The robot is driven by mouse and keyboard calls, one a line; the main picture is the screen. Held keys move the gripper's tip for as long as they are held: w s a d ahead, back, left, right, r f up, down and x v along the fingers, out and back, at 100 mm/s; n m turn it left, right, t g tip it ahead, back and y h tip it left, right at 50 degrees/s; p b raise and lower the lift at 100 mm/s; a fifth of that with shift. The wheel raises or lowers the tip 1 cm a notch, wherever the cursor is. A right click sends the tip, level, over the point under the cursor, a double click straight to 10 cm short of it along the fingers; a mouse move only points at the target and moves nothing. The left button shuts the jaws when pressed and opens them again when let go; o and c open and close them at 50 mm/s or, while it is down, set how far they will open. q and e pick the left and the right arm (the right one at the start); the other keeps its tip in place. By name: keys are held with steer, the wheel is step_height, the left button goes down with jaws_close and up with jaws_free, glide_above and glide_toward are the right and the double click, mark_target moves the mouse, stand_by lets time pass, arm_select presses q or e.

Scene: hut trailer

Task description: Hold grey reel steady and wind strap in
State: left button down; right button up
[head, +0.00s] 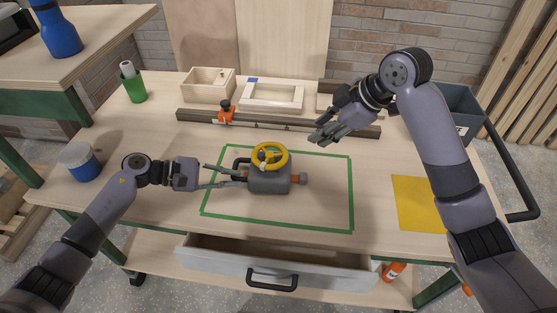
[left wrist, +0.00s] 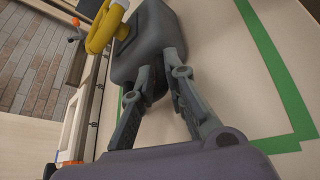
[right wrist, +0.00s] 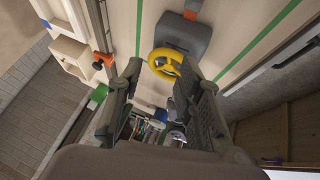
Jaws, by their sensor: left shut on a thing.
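The grey reel (head: 268,182) sits on the bench inside the green tape outline, with a yellow crank wheel (head: 270,157) on top and an orange strap piece with a grey end (head: 301,179) at its right. My left gripper (head: 237,177) is shut on the reel's left side; the left wrist view shows its fingers (left wrist: 160,72) against the grey body (left wrist: 147,40). My right gripper (head: 318,138) is open and empty, above the bench behind and to the right of the reel. The right wrist view shows the yellow wheel (right wrist: 166,63) beyond its parted fingers (right wrist: 153,80).
A long rail (head: 280,126) with an orange clamp (head: 226,113) lies behind the reel. Wooden trays (head: 272,95) stand at the back. A yellow sheet (head: 419,204) lies at right, a blue and white pot (head: 80,161) at left. A drawer (head: 230,258) stands open in front.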

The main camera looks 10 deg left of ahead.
mark_target(276, 165)
steer(key=s+a+r+n+g+h, duration=0.1)
steer(key=s+a+r+n+g, duration=0.1)
steer(key=s+a, duration=0.3)
steer(key=x, duration=1.1)
steer(key=shift+w+f, duration=0.2)
steer(key=shift+f, duration=0.15)
steer(key=shift+d+m, duration=0.1)
steer(key=shift+m, duration=0.2)
steer(key=shift+c, duration=0.2)
jaws_close()
